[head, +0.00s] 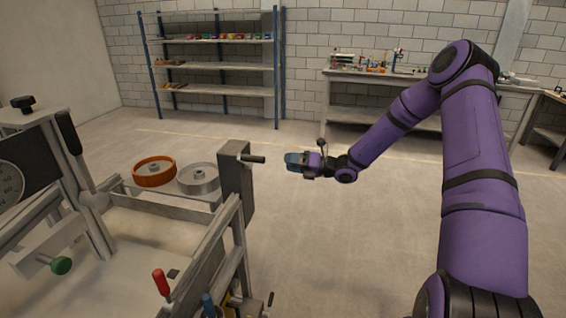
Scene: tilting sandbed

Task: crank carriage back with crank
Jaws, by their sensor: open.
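A grey upright block (237,190) stands at the right end of the sandbed rig, with a short dark handle (252,159) sticking out to the right near its top. This looks like the crank, but I cannot be sure. My gripper (290,161) is in the air to the right of the handle, apart from it in the picture, pointing left. It is open, and I see nothing between its fingers. I cannot tell which part of the rig is the carriage.
A red-handled lever (161,283), a blue handle (208,304) and a green knob (61,265) are in front. A shelf and a workbench (430,77) stand far back. Floor right of the rig is clear.

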